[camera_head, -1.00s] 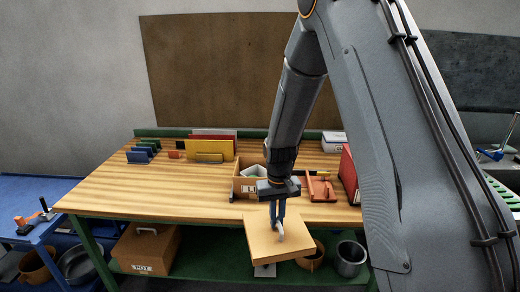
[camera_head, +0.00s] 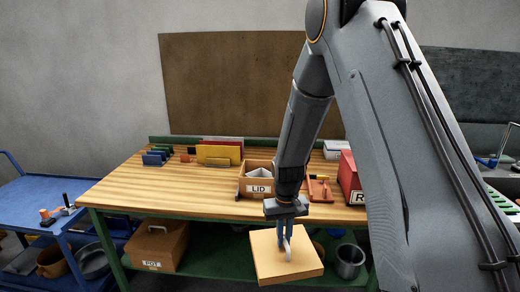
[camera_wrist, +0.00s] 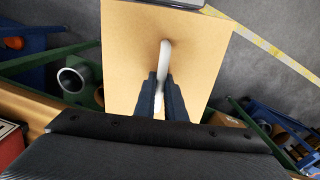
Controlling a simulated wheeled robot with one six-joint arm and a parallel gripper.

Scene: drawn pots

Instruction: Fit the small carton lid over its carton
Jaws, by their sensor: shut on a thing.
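A flat square tan lid (camera_head: 270,268) with a white handle (camera_head: 288,248) hangs in front of the table's front edge. My gripper (camera_head: 285,232) is shut on the handle, above the lid. In the wrist view the lid (camera_wrist: 122,55) lies beyond my fingers (camera_wrist: 164,98), which close around the handle (camera_wrist: 163,62). An open tan carton marked LID (camera_head: 258,187) stands on the table behind the lid, with a white piece showing inside. I cannot tell whether it is the lid's carton. A closed tan box marked POT (camera_head: 157,246) with a handle sits on the lower shelf.
The wooden table (camera_head: 150,190) has clear room at left. Coloured upright boards (camera_head: 220,153) stand at its back, and a red box (camera_head: 350,180) at its right. A metal pot (camera_head: 350,261) stands on the lower shelf. A blue cart (camera_head: 38,200) stands at left.

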